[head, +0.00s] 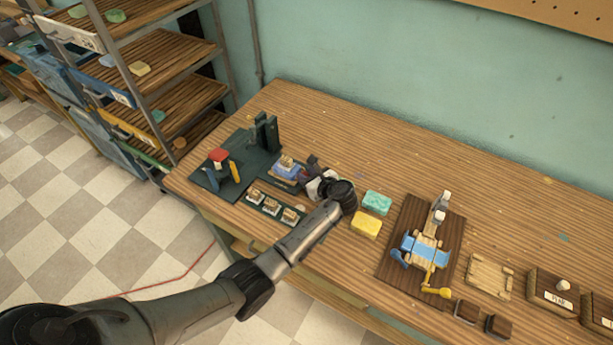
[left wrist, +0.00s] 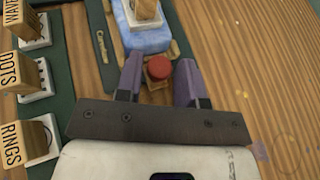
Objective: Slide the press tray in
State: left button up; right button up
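The press tray (head: 281,183) lies on the table in front of the dark green press (head: 266,133). A blue soap (left wrist: 150,40) with a white and wooden stamp (left wrist: 146,12) on it sits on the tray. In the left wrist view, a red knob (left wrist: 158,68) on a small wooden piece shows at the tray's near end. My left gripper (left wrist: 158,80) has its two purple fingers on either side of this knob, with gaps visible, so it is open. In the head view my left gripper (head: 313,175) is at the tray's right end. My right gripper is in neither view.
Several labelled stamps (head: 271,206) stand in a dark rack beside the tray. A teal soap (head: 377,202) and a yellow soap (head: 366,224) lie right of my left gripper. A dark wooden board (head: 400,268) with a blue and yellow device is further right. Open wood lies behind.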

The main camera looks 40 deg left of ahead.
pick_arm(q)
jog(key=shift+w+a+f, duration=0.1)
jog(key=shift+a+f, duration=0.1)
jog(key=shift+a, duration=0.2)
jog(key=shift+c, duration=0.2)
grip_shut()
